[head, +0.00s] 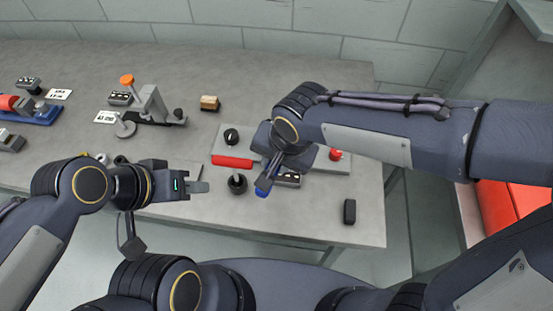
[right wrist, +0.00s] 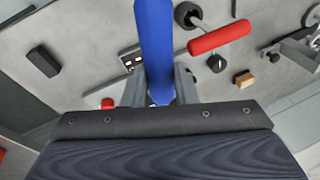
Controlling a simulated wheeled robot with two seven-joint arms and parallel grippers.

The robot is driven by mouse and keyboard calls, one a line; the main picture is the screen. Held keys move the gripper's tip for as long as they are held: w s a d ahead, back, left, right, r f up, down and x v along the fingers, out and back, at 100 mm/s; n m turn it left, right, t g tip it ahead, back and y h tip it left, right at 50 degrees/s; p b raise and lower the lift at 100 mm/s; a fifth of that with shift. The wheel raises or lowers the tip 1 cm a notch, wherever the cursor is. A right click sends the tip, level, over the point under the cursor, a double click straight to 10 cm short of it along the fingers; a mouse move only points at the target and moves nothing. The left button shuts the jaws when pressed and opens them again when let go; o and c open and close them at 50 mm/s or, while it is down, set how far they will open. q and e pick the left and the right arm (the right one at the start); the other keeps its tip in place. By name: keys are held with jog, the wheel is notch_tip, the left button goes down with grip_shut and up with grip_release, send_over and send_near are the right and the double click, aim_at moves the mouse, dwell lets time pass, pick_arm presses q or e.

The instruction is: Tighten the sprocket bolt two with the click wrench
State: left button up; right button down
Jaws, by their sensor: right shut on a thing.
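My right gripper (head: 265,182) is shut on a blue handle (head: 261,192), which may be the click wrench. In the right wrist view, the blue handle (right wrist: 154,45) stands between the grey fingers (right wrist: 160,92), and its far end is out of frame. I cannot identify sprocket bolt two.
A black block (head: 349,211) lies near the front right corner. A grey fixture with an orange knob (head: 127,80) and a tan block (head: 209,103) stand farther back.

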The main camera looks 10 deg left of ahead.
notch_tip(320, 180, down, 5)
jog(key=b, duration=0.4)
jog(key=w+d+r+n+g+p, duration=0.1)
jog(key=w+d+n+g+p, duration=0.2)
jog(key=d+n, duration=0.8)
jog(key=shift+w+d+r+y+p, duration=0.15)
jog(key=shift+w+d+y+p, duration=0.15)
jog(key=shift+w+d+p, duration=0.4)
jog(key=shift+s+d+f+b, duration=0.1)
jog(key=shift+d+f+b, duration=0.05)
jog(key=shift+f+b, duration=1.3)
dwell(1.9)
jog(key=shift+f, duration=0.1)
dwell(0.4)
jog(key=c, duration=1.8)
grip_release()
grip_shut()
